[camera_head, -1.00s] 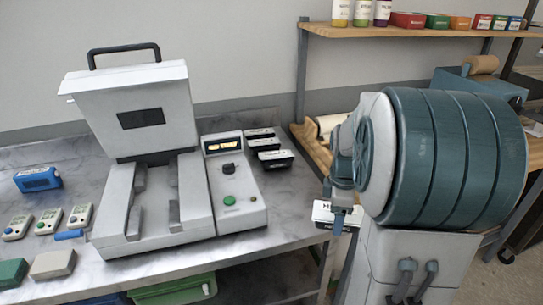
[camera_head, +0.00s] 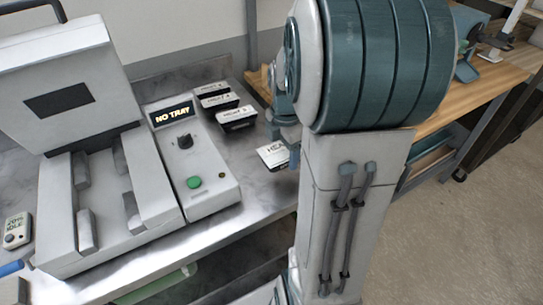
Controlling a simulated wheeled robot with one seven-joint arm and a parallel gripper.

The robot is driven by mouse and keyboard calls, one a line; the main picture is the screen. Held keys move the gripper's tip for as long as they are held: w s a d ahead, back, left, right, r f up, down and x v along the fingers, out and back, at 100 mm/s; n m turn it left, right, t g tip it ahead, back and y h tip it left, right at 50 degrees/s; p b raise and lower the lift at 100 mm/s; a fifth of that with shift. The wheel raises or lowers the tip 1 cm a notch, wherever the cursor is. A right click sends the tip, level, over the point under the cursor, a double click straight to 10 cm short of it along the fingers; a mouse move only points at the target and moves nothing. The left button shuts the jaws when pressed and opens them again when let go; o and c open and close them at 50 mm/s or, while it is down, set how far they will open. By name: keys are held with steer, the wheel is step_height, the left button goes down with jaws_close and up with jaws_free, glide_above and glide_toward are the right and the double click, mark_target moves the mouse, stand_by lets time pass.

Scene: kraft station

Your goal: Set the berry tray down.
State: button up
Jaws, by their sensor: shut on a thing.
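My gripper (camera_head: 291,157) is shut on a small tray with a white label (camera_head: 271,156), taken to be the berry tray. Its label is partly hidden by the gripper, and its contents do not show. It appears over the right end of the metal table (camera_head: 232,205); I cannot tell whether it touches the top. Several similar black trays with white labels stand in a row behind it, among them the nearest one (camera_head: 236,117).
A grey machine (camera_head: 61,213) with its lid raised stands at left. Its control box (camera_head: 188,162) reads "NO TRAY". A wooden bench (camera_head: 481,92) lies behind my arm. Bare tabletop shows between the control box and the held tray.

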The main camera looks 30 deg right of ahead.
mark_target(274, 146)
steer(key=shift+w+a+f, duration=0.45)
steer(key=shift+w, duration=0.15)
steer(key=shift+w+a+f, duration=0.4)
steer(key=shift+w+f, duration=0.05)
steer(key=shift+w, duration=0.15)
steer(key=shift+f+p, duration=0.3)
steer(key=shift+f, duration=1.7)
steer(key=shift+f, duration=0.1)
steer(key=o, duration=1.2)
steer(key=shift+c, duration=0.2)
